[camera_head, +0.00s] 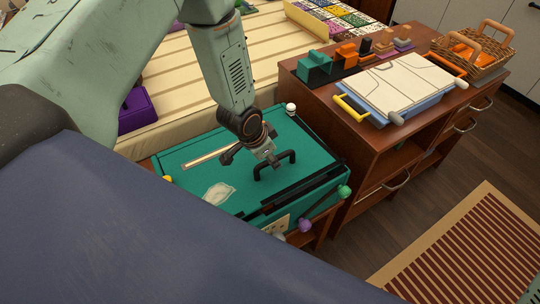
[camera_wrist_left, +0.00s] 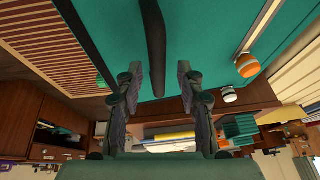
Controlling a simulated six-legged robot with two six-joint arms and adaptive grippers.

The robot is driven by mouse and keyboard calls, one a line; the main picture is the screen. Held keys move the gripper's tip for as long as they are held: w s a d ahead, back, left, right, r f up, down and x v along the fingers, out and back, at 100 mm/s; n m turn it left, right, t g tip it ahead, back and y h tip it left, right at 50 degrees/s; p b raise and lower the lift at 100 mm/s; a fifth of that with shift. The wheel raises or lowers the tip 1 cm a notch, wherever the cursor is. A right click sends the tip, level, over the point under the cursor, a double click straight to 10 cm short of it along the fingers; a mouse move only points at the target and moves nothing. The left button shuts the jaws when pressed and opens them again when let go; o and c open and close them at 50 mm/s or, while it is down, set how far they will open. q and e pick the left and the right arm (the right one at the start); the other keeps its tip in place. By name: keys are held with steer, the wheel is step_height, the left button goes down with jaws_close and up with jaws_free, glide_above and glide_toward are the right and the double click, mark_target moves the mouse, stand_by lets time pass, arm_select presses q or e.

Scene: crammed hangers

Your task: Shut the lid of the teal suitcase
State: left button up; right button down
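The teal suitcase (camera_head: 215,165) lies on a low wooden stand. A black handle (camera_head: 260,172) stands up from its teal top face, and the handle also shows in the left wrist view (camera_wrist_left: 155,45). The lid looks flat in the head view; I cannot tell whether a gap remains at its edge. My left gripper (camera_head: 266,157) is over the top face at the handle. In the left wrist view its two fingers (camera_wrist_left: 160,72) are apart and empty, with the handle lined up between them. I cannot tell whether they touch it.
A wooden cabinet (camera_head: 315,95) stands right of the suitcase, carrying a blue case (camera_head: 405,112) with yellow and orange handles, and a wicker basket (camera_head: 490,62). A slatted bed (camera_head: 170,70) lies behind, with a purple box (camera_head: 135,108). A striped rug (camera_head: 470,255) covers the floor at right.

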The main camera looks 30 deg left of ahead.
arm_select(q)
steer(key=shift+w+d, duration=0.1)
steer(key=shift+d, duration=0.05)
steer(key=shift+c, duration=1.4)
steer(key=shift+d, duration=0.1)
steer(key=shift+c, duration=0.8)
steer(key=shift+s+r, duration=0.1)
steer(key=shift+s, duration=0.1)
jaws_close()
